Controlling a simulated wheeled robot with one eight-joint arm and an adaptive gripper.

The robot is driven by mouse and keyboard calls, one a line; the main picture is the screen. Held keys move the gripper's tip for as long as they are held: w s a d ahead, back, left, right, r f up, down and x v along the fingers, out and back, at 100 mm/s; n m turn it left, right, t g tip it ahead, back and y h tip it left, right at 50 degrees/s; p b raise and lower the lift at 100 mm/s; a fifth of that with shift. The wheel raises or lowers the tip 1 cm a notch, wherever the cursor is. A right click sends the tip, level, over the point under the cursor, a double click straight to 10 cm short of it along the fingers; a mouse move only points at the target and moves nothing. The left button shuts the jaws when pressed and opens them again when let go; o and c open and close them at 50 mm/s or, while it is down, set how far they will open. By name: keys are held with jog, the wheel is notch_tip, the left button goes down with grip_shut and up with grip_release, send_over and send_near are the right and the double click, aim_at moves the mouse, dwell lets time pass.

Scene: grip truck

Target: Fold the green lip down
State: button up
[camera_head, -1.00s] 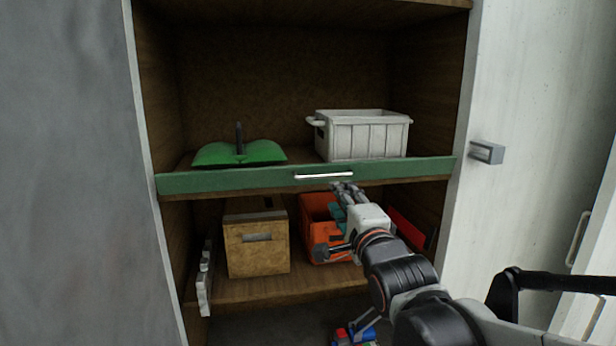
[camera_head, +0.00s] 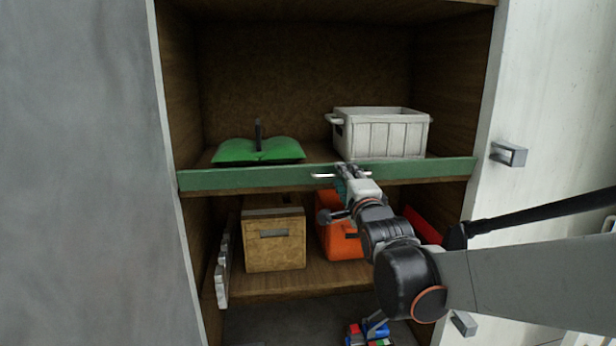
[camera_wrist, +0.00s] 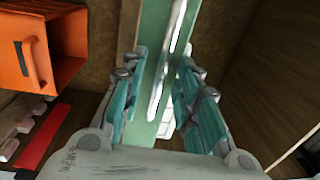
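The green lip (camera_head: 240,178) is a long flat strip standing upright along the front edge of the middle shelf. It carries a thin silver bar handle (camera_head: 324,175) near its middle. My gripper (camera_head: 350,172) is at the right part of that handle and hides some of it. In the wrist view, the green lip (camera_wrist: 152,60) and the handle (camera_wrist: 168,70) run between the two teal fingers. The fingers are spread apart, with gaps beside the handle. My gripper (camera_wrist: 161,85) is open there. I cannot tell whether a finger touches the lip.
On the middle shelf are a green open-book-like object (camera_head: 258,151) and a white crate (camera_head: 385,133). Below stand a wooden box (camera_head: 274,238) and an orange bin (camera_head: 338,240), partly behind my arm. A white door with a grey handle (camera_head: 508,154) is at right.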

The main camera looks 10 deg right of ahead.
grip_shut()
